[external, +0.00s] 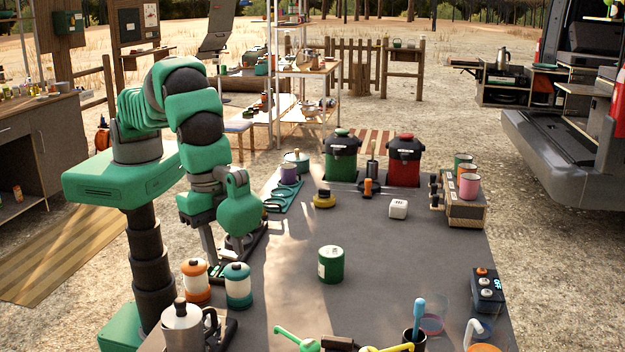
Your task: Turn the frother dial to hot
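I cannot tell for sure which thing is the frother. A dark blue box (487,290) at the right edge of the table has an orange-red knob, a pale round knob and a small lit display. The knobs' settings are too small to read. My gripper (226,262) points down at the table's left side, far from that box. It is over or beside a dark stand (258,240), behind the orange and teal canisters. Its fingertips are partly hidden, so I cannot tell whether it is open or holds anything.
A green tin (331,265) stands mid-table. Orange (195,281) and teal (237,286) canisters and a metal moka pot (183,327) stand near my arm. Green (341,157) and red (404,160) jugs stand at the back. Cups and scoops crowd the front. The right-centre is clear.

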